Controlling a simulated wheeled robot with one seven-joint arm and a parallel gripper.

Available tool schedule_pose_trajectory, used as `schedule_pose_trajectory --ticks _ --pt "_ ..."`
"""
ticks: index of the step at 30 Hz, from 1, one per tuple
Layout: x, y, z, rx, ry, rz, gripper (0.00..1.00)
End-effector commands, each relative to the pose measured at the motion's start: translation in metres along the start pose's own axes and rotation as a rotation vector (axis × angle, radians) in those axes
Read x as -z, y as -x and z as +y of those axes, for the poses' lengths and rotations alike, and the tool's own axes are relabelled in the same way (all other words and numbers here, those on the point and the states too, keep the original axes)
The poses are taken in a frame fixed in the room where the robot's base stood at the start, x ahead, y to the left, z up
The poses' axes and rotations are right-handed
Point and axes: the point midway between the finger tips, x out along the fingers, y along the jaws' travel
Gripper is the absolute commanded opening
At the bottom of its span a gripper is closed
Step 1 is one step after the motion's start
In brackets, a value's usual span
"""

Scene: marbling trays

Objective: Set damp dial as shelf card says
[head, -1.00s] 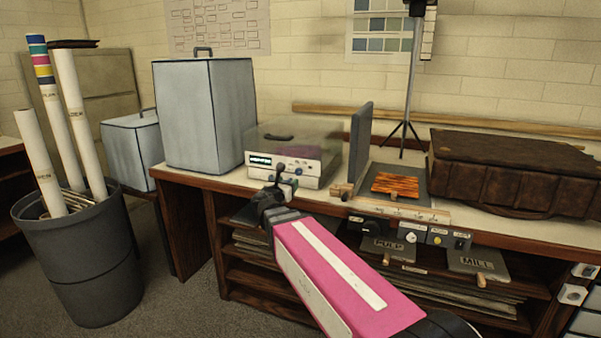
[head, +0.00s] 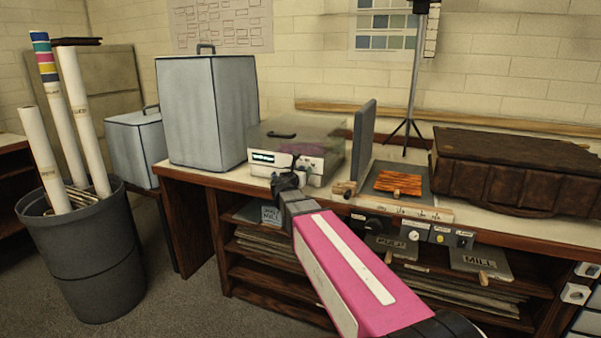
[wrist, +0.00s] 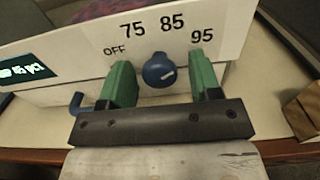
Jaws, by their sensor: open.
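The damp dial is a round blue knob (wrist: 159,70) on the white front of a box. OFF, 75, 85 and 95 are printed around it. A small pale mark shows on the knob; I cannot tell surely which label it faces. My gripper (wrist: 163,78) is open, with one green finger on each side of the knob and gaps between. In the head view my gripper (head: 296,168) is at the front of the lidded box (head: 262,170) and hides its dial. A grey shelf card (head: 270,215) lies on the left shelf; its lettering is too small to read surely.
A lit display (wrist: 25,72) and a blue hook-shaped part (wrist: 78,103) are left of the dial. Other shelf plates read PULP (head: 392,245) and MILL (head: 484,260). An upright grey panel (head: 362,140) and a brown case (head: 510,175) stand to the right.

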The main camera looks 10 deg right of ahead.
Motion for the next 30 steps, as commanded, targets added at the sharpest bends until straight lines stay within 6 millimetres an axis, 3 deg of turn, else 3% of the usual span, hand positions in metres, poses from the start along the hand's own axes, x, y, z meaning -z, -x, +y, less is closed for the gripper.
schedule_pose_trajectory --ticks 2,3,7,20,30 --pt "0.0 0.0002 -0.0001 0.0 0.0 0.0 0.58" --pt "0.0 0.0002 0.0 0.0 0.0 0.0 0.51" --pt "0.0 0.0002 0.0 0.0 0.0 0.0 0.1" --pt "0.0 0.0004 0.0 0.0 -0.063 0.0 0.1" --pt "0.0 0.0005 0.0003 0.001 -0.317 0.0 0.1"
